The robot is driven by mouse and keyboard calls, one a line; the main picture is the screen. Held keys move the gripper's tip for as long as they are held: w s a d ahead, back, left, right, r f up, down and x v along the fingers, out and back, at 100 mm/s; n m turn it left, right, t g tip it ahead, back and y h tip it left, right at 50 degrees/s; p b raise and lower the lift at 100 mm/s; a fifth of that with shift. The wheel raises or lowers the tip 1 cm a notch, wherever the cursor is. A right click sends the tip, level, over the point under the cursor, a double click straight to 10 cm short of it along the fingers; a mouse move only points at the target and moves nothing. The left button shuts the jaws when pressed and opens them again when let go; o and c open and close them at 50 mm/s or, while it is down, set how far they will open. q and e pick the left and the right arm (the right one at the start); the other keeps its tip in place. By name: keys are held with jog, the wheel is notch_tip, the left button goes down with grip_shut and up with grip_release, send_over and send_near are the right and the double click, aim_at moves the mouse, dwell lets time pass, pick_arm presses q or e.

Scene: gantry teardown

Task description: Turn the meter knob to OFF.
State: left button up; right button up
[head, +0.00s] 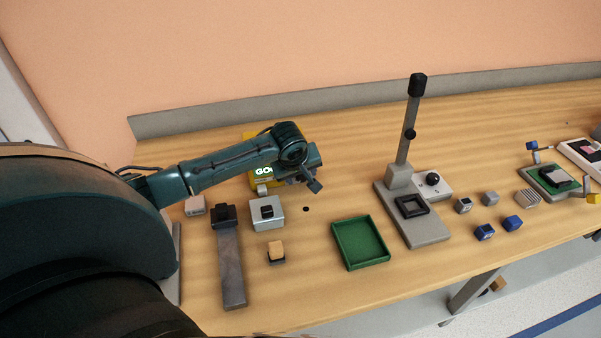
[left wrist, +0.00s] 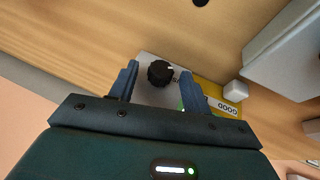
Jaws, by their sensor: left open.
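The meter (head: 253,182) is a yellow unit at the back left of the bench, with a lit display that reads GOOD in the left wrist view. Its round black knob (left wrist: 160,74) sits on a pale grey face, and its white mark points right in that view, towards small lettering I cannot fully read. My left gripper (left wrist: 157,80) is open, with one blue finger on each side of the knob and gaps visible. In the head view, my left gripper (head: 312,180) hides the knob. My right gripper is in neither view.
A green tray (head: 340,252) and a grey stand with a post (head: 430,232) are to the right.

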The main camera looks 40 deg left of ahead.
pick_arm(q)
jog(key=c, duration=1)
jog(key=shift+s+a+f+n+t+h, duration=0.15)
jog(key=shift+s+f+n+t+h, duration=0.15)
jog(key=shift+t+h, duration=0.5)
jog(key=shift+a+n+t+h, duration=0.1)
jog(key=shift+n+t+h, duration=0.3)
jog(key=shift+t+h, duration=0.65)
jog(key=shift+t+y, duration=0.25)
jog(key=o, duration=1)
jog(key=shift+r, duration=0.1)
jog(key=shift+s, duration=0.1)
jog(key=v, duration=1.3)
